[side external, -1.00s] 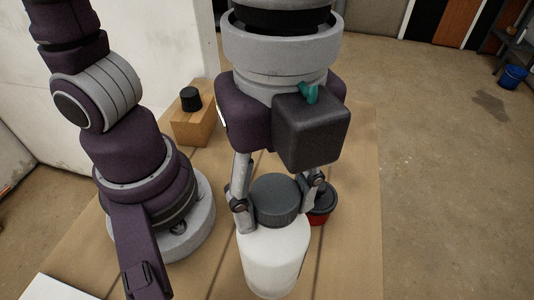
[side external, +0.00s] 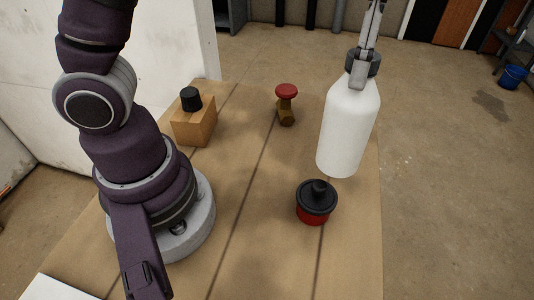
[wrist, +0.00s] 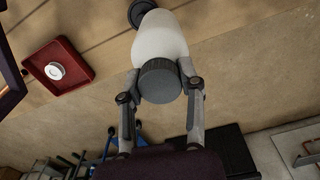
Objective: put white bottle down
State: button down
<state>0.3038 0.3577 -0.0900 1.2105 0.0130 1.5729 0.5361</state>
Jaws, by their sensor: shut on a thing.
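The white bottle (side external: 348,125) has a dark grey ribbed cap and hangs nearly upright, slightly tilted, over the right side of the table in the side view. My gripper (side external: 361,70) is shut on the bottle's cap from above. In the wrist view, both fingers of my gripper (wrist: 160,85) press on opposite sides of the cap, and the white bottle (wrist: 160,38) extends away beyond it. The bottle's base seems above the wooden table (side external: 270,220), but I cannot tell the gap.
A red pot with black lid (side external: 316,202) stands just left of and nearer than the bottle. A red-topped knob piece (side external: 287,100) and a wooden block with black knob (side external: 194,122) stand farther back. The wrist view shows a red tray (wrist: 82,72). The table's front middle is clear.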

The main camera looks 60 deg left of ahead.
jog(key=w+a+f+n, duration=0.1)
jog(key=w+a+n, duration=0.4)
jog(key=a, duration=0.6)
notch_tip(320, 180, down, 5)
jog(key=s+n, duration=0.2)
jog(key=n, duration=0.4)
jog(key=shift+w+d+r+n, duration=0.65)
jog(key=shift+w+r+n, duration=0.15)
jog(key=shift+r+n, duration=0.95)
jog(key=s+d+r+m, duration=0.3)
jog(key=s+d+m, duration=0.6)
jog(key=d+m, duration=0.15)
jog(key=s+d+f+m, duration=0.1)
jog(key=s+m, duration=0.6)
jog(key=s, duration=0.1)
jog(key=s+d+f+m, duration=0.2)
jog(key=s+m, duration=0.6)
jog(key=s, duration=0.1)
notch_tip(320, 180, down, 7)
jog(key=shift+w+a+f, duration=0.15)
jog(key=shift+a+f, duration=0.05)
jog(key=shift+a, duration=0.05)
